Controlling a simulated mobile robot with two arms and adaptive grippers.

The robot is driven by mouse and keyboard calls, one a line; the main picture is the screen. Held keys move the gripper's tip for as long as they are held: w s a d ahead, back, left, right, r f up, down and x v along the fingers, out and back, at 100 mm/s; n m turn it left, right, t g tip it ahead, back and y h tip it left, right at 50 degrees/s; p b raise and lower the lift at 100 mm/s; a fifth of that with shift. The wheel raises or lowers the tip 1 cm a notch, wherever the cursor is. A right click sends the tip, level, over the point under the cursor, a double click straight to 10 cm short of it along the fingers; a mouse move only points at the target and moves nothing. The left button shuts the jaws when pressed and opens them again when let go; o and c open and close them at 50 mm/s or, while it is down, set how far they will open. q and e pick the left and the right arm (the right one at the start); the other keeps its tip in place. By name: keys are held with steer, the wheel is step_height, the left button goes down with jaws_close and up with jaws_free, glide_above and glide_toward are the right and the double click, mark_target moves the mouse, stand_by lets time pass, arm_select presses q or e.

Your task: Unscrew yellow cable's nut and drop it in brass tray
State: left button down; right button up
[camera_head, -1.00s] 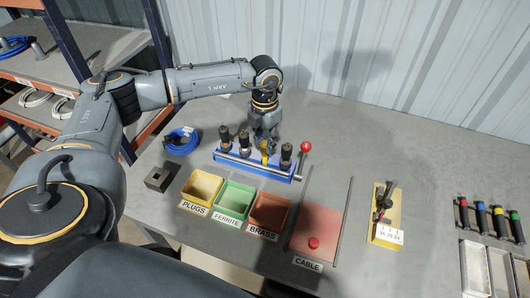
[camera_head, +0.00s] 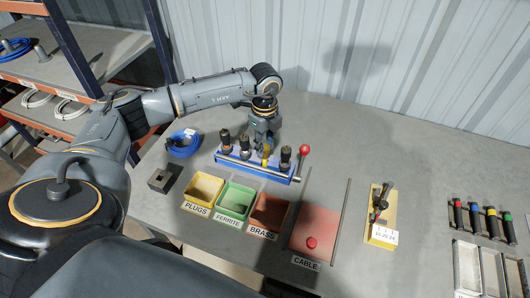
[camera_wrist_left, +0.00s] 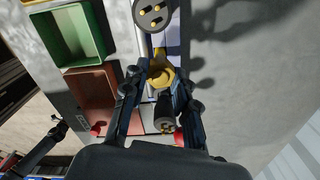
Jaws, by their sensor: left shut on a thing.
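My left gripper (camera_head: 264,146) is over the blue rack (camera_head: 255,169), pointing down at the yellow cable's plug (camera_head: 267,157). In the left wrist view its two fingers (camera_wrist_left: 158,90) are shut around the yellow nut (camera_wrist_left: 161,74). The fingers partly cover the nut, so its thread is hidden. The brass tray (camera_head: 284,206) is an orange-brown open box in front of the rack, and its inside looks empty. It also shows in the left wrist view (camera_wrist_left: 92,88). A small dark jointed shape at the lower left of that view may be my right gripper (camera_wrist_left: 60,128).
Black plugs (camera_head: 285,155) stand in the rack on both sides of the yellow one. A lever with a red ball (camera_head: 304,150) rises at its right end. Yellow plugs tray (camera_head: 203,188) and green ferrite tray (camera_head: 237,199) adjoin the brass tray. Blue cable coil (camera_head: 184,144) lies left.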

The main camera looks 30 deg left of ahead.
arm_select(q)
steer(key=n+p, duration=0.1)
steer(key=n, duration=0.3)
steer(key=shift+n, duration=0.3)
steer(key=shift+s, duration=0.1)
steer(key=c, duration=1)
jaws_free()
steer(key=shift+o, duration=0.2)
steer(key=shift+r+p, duration=1.2)
steer(key=shift+r, duration=0.3)
